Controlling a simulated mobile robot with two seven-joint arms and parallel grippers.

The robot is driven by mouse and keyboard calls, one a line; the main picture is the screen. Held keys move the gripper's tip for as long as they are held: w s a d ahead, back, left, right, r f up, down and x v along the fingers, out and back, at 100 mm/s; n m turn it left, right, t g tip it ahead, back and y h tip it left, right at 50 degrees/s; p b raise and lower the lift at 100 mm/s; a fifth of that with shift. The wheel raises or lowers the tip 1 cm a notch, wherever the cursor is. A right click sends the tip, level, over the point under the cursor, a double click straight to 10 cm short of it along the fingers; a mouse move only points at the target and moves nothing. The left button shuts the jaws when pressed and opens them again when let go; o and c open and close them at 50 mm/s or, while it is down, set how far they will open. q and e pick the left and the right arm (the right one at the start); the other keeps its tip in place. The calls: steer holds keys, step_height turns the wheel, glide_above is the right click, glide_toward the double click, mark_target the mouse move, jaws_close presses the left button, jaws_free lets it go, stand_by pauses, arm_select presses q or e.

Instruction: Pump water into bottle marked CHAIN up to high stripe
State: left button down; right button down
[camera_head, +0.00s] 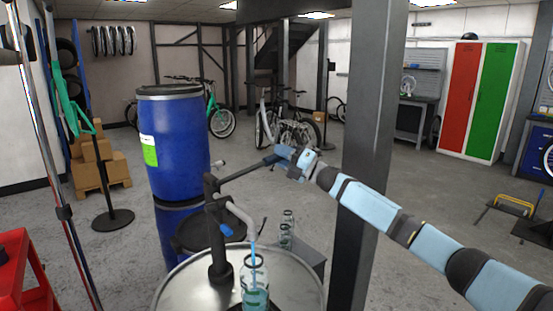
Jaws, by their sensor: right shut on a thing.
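A hand pump (219,250) with a dark body and a grey curved spout stands on the metal drum lid (185,284). Its lever (243,172) reaches right to my right gripper (276,160), which is shut on the lever's end. A clear bottle (255,292) stands under the spout, cut off by the bottom edge. A thin blue stream runs from the spout into its neck, and the bottle looks bluish inside. I cannot read its mark or tell its water level against a stripe. My left gripper is not in view.
More clear bottles (287,232) stand on a grey box (309,254) behind the drum. A blue barrel (180,150) stands at the back left. A dark pillar (371,120) rises close behind my right arm. A red stand (30,285) is at the left edge.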

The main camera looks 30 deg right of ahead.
steer(key=shift+f+m+t+h+b, duration=0.2)
steer(key=shift+f+m+t+b, duration=0.3)
steer(key=shift+f+m+b, duration=0.55)
steer(key=shift+f+m+t+h+b, duration=0.2)
steer(key=shift+f+m+t+b, duration=0.4)
steer(key=shift+f, duration=0.85)
steer(key=c, duration=0.8)
jaws_free()
steer(key=shift+f, duration=0.1)
steer(key=shift+c, duration=0.2)
steer(key=v, duration=1.3)
steer(key=shift+s+d+b, duration=0.3)
steer(key=shift+s+b, duration=0.05)
